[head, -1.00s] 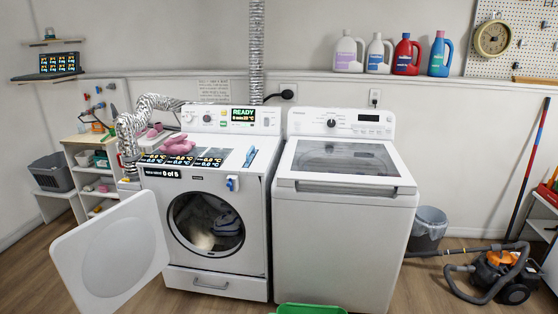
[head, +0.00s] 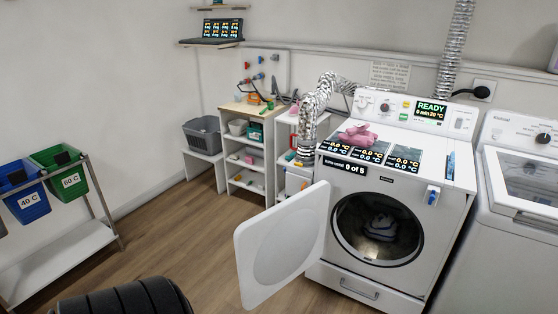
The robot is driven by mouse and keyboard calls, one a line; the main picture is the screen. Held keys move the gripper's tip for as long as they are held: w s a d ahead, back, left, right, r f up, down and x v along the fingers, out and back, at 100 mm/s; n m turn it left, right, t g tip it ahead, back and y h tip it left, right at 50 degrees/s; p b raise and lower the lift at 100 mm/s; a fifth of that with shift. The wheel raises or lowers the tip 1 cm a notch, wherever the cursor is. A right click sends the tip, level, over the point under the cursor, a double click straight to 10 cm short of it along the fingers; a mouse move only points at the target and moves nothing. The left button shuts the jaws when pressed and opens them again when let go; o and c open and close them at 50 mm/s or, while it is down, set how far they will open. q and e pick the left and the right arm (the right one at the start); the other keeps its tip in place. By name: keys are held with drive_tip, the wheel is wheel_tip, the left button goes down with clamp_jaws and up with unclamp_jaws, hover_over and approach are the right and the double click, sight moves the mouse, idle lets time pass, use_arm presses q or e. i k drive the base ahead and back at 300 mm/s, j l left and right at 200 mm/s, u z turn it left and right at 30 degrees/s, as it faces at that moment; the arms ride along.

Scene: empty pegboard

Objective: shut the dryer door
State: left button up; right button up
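The white dryer (head: 338,226) stands right of centre in the head view. Its display reads READY. Its white door (head: 284,245) is swung wide open to the left, its inner face toward me. The round drum opening (head: 378,228) is uncovered, with dark and grey laundry inside. Neither of my grippers is in view. A dark ribbed part, apparently of my own arm, shows at the bottom left, well apart from the door.
A white washer (head: 487,250) stands right of the dryer. Shelves (head: 243,180) and a grey basket (head: 203,136) stand behind the door. A cart (head: 70,243) with blue (head: 27,200) and green (head: 72,184) bins is at left. The wooden floor (head: 190,240) between is clear.

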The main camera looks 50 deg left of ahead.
sight(273, 246)
drive_tip(key=j, duration=0.5)
drive_tip(key=k+j+z, duration=0.1)
drive_tip(key=j, duration=0.4)
drive_tip(key=k+j, duration=0.1)
drive_tip(key=j, duration=0.45)
drive_tip(key=k+j+z, duration=0.1)
drive_tip(key=j, duration=0.4)
drive_tip(key=k+j, duration=0.1)
drive_tip(key=j, duration=0.4)
